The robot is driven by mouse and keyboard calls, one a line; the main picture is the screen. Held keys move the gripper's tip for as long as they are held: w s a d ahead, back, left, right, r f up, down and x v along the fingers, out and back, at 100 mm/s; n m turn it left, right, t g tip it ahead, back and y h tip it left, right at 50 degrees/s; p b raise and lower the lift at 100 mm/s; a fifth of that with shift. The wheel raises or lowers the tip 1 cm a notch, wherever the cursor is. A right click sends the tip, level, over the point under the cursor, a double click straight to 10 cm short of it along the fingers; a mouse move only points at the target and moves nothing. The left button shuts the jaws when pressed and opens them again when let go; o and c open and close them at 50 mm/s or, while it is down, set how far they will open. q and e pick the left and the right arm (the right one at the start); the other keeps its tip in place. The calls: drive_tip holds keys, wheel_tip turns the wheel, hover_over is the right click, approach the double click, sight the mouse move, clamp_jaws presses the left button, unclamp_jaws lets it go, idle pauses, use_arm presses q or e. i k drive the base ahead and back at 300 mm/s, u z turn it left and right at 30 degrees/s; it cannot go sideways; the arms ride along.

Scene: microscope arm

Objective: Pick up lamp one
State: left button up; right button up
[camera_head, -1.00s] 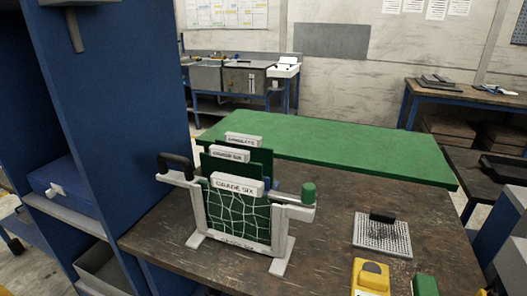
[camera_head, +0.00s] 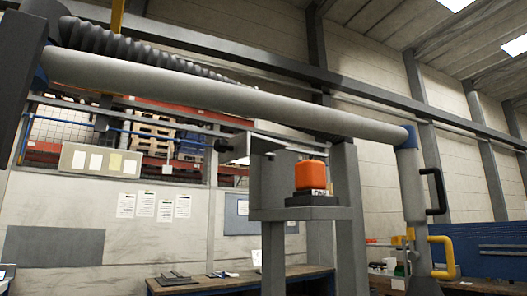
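Neither of my grippers is in view.
The tube ends at the right in an upright part (camera_head: 412,185) with a black handle (camera_head: 437,190) and a yellow handle (camera_head: 446,257). A black ribbed hose (camera_head: 140,50) runs along its upper left. A workbench (camera_head: 240,279) stands behind, at the wall.

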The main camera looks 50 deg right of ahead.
sight(311, 179)
drive_tip(key=z, duration=1.35)
